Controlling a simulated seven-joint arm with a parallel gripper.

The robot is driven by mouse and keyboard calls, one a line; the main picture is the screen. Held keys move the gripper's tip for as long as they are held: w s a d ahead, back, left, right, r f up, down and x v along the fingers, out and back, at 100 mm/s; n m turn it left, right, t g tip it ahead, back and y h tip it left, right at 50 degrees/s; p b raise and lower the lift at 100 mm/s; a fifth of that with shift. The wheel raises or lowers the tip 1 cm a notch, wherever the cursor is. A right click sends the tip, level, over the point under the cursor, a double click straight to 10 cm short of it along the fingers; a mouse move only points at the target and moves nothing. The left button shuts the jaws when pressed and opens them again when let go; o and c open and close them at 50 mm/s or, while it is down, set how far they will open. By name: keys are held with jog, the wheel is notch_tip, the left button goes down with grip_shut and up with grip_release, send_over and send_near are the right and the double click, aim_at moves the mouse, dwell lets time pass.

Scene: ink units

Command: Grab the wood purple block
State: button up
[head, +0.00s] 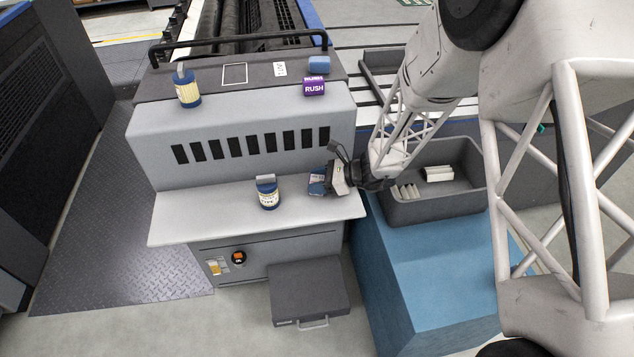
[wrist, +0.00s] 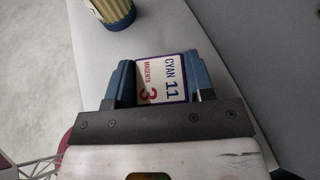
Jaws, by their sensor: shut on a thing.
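The purple block (head: 314,87) is lettered "RUSH" and sits on the upper ledge of the grey machine, at its right end. My gripper (head: 328,180) is lower down, over the right end of the machine's light shelf, well apart from the purple block.
A dark grey bin (head: 440,210) with pale pieces stands to the right. The shelf's left part is clear.

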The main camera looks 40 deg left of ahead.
aim_at(317, 180)
jog(key=shift+r, duration=0.1)
jog(key=shift+r, duration=0.85)
jog(key=shift+s+d+r, duration=0.1)
jog(key=shift+r, duration=0.8)
jog(key=s+d+r, duration=0.1)
jog(key=s+d, duration=0.9)
jog(key=d, duration=0.1)
jog(key=shift+s+d+r, duration=0.15)
jog(key=shift+d, duration=0.25)
